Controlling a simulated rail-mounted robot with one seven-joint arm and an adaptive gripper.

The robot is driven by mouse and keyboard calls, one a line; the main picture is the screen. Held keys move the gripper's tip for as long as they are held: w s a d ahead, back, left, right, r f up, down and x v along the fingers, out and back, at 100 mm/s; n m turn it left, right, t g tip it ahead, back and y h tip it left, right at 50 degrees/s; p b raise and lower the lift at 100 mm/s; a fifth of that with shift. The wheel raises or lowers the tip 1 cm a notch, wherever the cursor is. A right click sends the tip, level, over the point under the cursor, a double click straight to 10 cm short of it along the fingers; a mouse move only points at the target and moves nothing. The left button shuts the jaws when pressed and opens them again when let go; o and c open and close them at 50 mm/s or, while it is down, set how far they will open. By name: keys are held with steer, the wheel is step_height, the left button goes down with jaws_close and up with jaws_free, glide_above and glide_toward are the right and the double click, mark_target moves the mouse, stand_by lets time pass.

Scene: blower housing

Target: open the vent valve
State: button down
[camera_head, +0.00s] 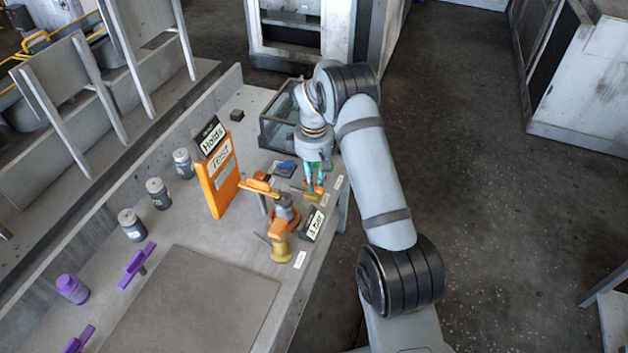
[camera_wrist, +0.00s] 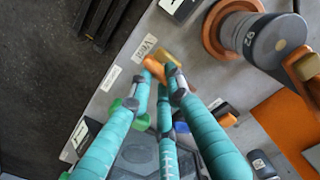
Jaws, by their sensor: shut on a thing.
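The vent valve's orange handle (camera_wrist: 164,58) stands beside a white label reading "Vent" (camera_wrist: 144,47) in the wrist view. In the head view the small valve with its yellow base (camera_head: 313,197) is near the bench's right edge, partly hidden by my fingers. My gripper (camera_head: 314,184) reaches down onto it from above and behind. In the wrist view its teal fingers (camera_wrist: 166,84) converge and are shut on the orange handle. How far the handle is turned cannot be told.
An orange flanged fitting with a grey cap (camera_head: 287,212) and a second, yellow-bodied valve (camera_head: 279,250) stand close in front. An orange "Test" board (camera_head: 219,178) stands to the left. A dark glass-sided box (camera_head: 278,128) sits behind my gripper. The bench's front mat (camera_head: 190,305) is clear.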

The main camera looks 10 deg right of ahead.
steer(key=c, duration=1.6)
jaws_free()
steer(key=shift+c, duration=0.2)
steer(key=shift+r, duration=0.15)
step_height(320, 180, up, 12)
step_height(320, 180, down, 12)
steer(key=shift+f, duration=0.2)
steer(key=shift+r, duration=0.1)
